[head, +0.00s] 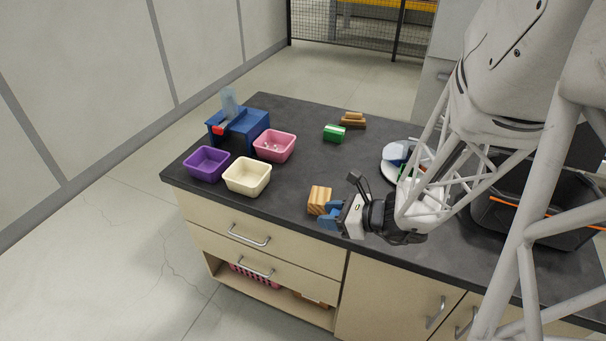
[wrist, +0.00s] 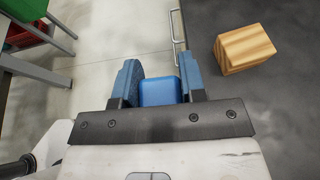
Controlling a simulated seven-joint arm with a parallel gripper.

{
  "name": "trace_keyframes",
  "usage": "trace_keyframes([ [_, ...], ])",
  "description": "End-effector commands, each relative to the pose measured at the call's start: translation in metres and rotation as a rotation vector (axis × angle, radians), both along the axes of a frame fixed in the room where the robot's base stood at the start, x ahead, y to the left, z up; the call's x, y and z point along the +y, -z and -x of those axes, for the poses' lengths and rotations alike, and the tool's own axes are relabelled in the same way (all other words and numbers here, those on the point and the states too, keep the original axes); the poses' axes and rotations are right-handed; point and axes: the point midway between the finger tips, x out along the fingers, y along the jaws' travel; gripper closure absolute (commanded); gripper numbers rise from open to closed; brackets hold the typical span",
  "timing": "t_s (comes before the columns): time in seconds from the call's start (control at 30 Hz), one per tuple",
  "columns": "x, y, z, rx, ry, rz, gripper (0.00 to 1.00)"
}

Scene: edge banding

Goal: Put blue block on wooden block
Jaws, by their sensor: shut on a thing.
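The wooden block (head: 319,200) has a striped grain and sits near the front edge of the dark counter. It also shows in the wrist view (wrist: 244,48), to the right of my gripper. The blue block (wrist: 159,90) is between the two blue fingers of my gripper (wrist: 159,84) in the wrist view, and the fingers are shut on it. In the head view my gripper (head: 331,214) is just right of and in front of the wooden block, near the counter's front edge. The blue block is hard to tell from the blue fingers there.
Purple (head: 207,164), cream (head: 247,176) and pink (head: 274,146) bins stand on the left of the counter (head: 290,176) by a blue device (head: 240,128). A green block (head: 334,132) and stacked wooden pieces (head: 352,120) lie at the back.

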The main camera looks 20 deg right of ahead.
Motion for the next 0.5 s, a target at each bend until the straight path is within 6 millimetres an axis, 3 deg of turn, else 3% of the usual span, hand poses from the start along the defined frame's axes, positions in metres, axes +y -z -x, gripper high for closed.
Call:
trace_keyframes([
  [0.27,-0.002,0.001,-0.012,-0.001,0.0,0.001,0.86],
  [0.5,-0.007,0.004,-0.042,0.0,-0.001,0.0,0.86],
])
